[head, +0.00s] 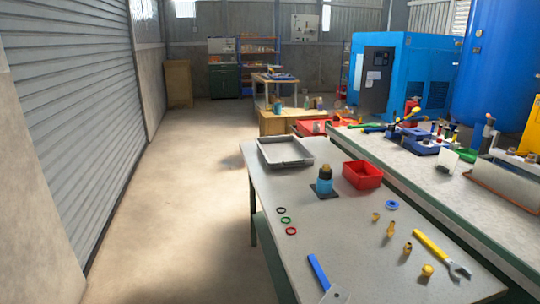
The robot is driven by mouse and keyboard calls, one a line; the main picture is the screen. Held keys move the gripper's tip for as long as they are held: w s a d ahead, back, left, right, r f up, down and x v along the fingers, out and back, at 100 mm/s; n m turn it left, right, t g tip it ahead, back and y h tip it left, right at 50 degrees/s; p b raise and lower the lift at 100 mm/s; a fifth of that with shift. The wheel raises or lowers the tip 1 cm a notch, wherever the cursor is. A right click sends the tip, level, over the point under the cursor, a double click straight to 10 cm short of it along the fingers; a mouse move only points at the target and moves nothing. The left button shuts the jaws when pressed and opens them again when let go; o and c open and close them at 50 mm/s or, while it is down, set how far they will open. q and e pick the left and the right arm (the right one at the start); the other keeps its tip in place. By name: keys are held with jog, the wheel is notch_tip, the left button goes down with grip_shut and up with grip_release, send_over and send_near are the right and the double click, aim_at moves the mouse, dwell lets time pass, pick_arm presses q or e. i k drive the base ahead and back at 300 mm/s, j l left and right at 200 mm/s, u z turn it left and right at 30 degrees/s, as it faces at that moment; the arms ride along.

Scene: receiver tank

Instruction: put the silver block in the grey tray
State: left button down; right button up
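The grey tray (284,153) sits at the far left corner of the near table, and its inside looks empty. I cannot make out a silver block anywhere in the head view. Neither of my grippers is in view.
The grey table (335,228) holds a red bin (362,174), a blue bottle (324,185) on a dark pad, several small rings, brass fittings, a yellow wrench (430,245) and a blue-handled tool (319,272). A cluttered bench (400,153) runs along the right. The floor at left is clear.

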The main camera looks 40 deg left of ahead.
aim_at(286, 158)
jog(key=j+z, duration=0.35)
jog(key=j, duration=1.7)
jog(key=k, duration=0.05)
